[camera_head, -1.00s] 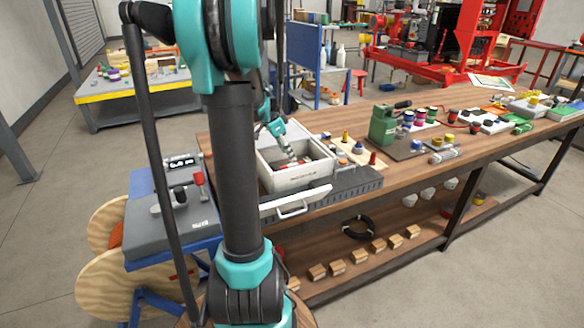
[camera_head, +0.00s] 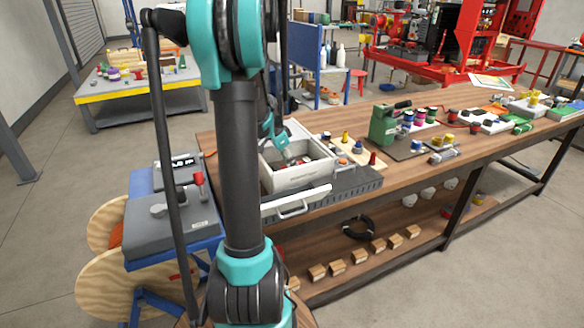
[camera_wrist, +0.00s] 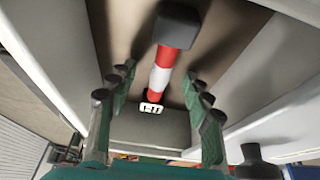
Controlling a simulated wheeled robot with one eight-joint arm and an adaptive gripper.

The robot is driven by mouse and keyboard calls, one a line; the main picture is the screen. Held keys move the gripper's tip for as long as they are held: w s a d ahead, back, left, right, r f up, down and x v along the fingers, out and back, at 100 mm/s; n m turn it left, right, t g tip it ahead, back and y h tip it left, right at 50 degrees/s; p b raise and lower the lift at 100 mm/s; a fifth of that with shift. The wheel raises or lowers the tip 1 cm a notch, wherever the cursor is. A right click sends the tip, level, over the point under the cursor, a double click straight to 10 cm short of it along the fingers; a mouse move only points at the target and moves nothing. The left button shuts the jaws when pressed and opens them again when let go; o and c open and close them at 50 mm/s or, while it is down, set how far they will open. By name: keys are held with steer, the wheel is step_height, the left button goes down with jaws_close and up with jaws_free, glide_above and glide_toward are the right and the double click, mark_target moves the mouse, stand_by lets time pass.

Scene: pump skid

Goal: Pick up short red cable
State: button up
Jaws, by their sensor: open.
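The short red cable (camera_wrist: 164,58) shows in the wrist view, with a white band, a black block-like end at the top and a small white tag near its lower end. In the head view my gripper (camera_head: 287,153) reaches down into the box. Whether the fingertips are at the cable's height is unclear.
The box walls stand close on both sides of my gripper. A white handle (camera_head: 294,208) juts out below the box. Small parts and a red cone (camera_head: 373,159) stand to its right, and a green device (camera_head: 383,124) farther right. A grey control panel (camera_head: 172,215) is to the left.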

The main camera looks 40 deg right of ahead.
steer(key=shift+f, duration=0.15)
steer(key=shift+c, duration=0.5)
jaws_close()
